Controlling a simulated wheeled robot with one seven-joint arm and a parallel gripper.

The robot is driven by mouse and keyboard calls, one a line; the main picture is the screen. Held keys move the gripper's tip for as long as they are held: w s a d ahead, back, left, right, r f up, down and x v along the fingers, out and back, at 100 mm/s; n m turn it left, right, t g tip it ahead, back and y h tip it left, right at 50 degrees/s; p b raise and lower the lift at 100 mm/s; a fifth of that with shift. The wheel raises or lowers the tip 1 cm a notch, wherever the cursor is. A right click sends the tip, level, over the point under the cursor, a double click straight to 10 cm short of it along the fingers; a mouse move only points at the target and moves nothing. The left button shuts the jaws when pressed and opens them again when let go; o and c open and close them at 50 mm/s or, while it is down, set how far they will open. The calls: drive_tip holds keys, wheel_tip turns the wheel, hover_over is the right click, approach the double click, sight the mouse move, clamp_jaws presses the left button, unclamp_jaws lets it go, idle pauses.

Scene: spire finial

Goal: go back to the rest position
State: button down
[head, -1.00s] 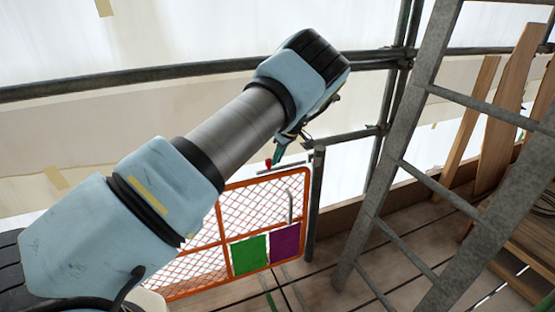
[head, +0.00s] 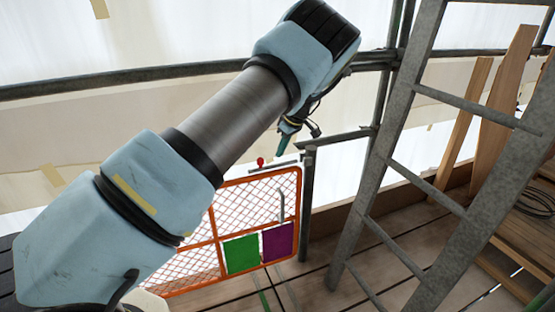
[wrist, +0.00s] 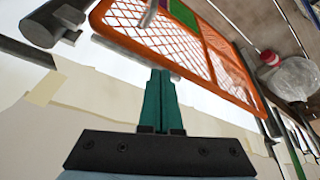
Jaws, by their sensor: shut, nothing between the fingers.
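My gripper (wrist: 160,75) shows in the wrist view as two green fingers lying together with nothing between them. In the head view my gripper (head: 284,137) is small and partly hidden behind the end of my arm. It hangs in the air above the orange mesh gate (head: 222,209), apart from it. The gate also shows beyond the fingertips in the wrist view (wrist: 232,75).
A grey metal ladder (head: 396,140) leans at the right, close to my arm. A scaffold rail (head: 120,80) runs across behind it. Wooden planks (head: 495,110) and a coiled cable (head: 535,200) are at the far right.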

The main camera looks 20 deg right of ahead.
drive_tip(key=shift+v, duration=2.3)
drive_tip(key=w+a+r+g+p, duration=0.15)
drive_tip(key=a+r, duration=0.25)
drive_tip(key=a, duration=0.8)
drive_tip(key=a+r+g+p, duration=0.1)
drive_tip(key=a+r+p, duration=0.15)
drive_tip(key=a, duration=0.95)
drive_tip(key=s+a+r+m+h+p, duration=0.1)
drive_tip(key=s+a+r+m+p, duration=0.1)
drive_tip(key=s+a, duration=0.8)
drive_tip(key=s+a+r+m+h+p, duration=0.1)
drive_tip(key=s+a+r+m, duration=0.3)
drive_tip(key=s+a, duration=0.6)
wheel_tip(320, 180, up, 2)
drive_tip(key=shift+r+p, duration=0.2)
drive_tip(key=shift+p, duration=0.65)
